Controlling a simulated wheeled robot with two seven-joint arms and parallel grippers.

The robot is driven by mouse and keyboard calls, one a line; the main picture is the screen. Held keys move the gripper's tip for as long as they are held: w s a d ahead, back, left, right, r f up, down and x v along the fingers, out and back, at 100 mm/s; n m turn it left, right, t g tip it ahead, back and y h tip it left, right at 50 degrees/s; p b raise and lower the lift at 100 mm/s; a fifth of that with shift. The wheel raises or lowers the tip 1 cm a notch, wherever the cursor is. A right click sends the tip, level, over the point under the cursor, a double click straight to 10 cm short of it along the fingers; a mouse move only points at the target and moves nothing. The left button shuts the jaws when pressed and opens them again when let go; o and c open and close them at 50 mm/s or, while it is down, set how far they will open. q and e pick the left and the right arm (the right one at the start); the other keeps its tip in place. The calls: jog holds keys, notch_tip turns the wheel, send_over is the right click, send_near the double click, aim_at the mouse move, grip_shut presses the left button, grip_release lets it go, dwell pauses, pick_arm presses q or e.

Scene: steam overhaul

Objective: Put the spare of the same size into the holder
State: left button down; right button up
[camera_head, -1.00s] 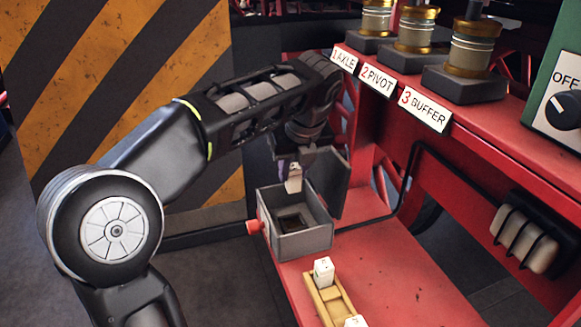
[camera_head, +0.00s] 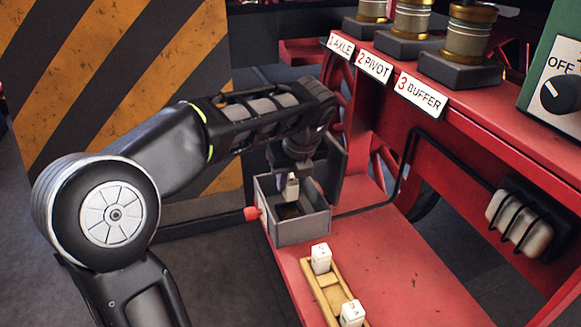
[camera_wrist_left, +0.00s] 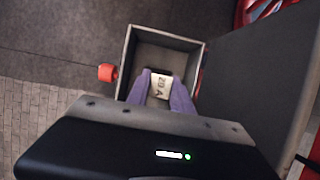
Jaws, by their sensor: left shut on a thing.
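My left gripper (camera_head: 290,180) is shut on a white fuse-like block (camera_head: 292,187), held upright over the open grey box. In the left wrist view the block (camera_wrist_left: 160,86) shows a label that seems to read "20 A", between two purple fingertips. The grey box (camera_head: 303,229) has its lid raised and a red knob on its left side. A dark recess, apparently the holder (camera_head: 287,211), shows partly inside, below the block. Two more white blocks, one nearer the box (camera_head: 321,259) and one farther down (camera_head: 352,313), stand in a yellow tray (camera_head: 329,283). My right gripper is not in view.
The box and tray stand on a red bench (camera_head: 400,262). The raised lid (camera_head: 337,170) is close to the right of my left gripper. A red shelf carries signs, and a green panel with a knob (camera_head: 563,95) stands at the right.

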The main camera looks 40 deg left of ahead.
aim_at(291, 195)
pick_arm(q)
jog(key=shift+f, duration=1.1)
jog(key=shift+f+b, duration=0.85)
jog(key=shift+f, duration=0.45)
jog(key=c, duration=1.1)
grip_release()
jog(key=shift+o, duration=0.2)
jog(key=shift+r, duration=0.1)
jog(key=b+v, duration=0.1)
jog(key=v, duration=0.6)
jog(key=shift+s+d+r, duration=0.1)
jog(key=shift+d+r, duration=0.1)
jog(key=shift+r, duration=0.1)
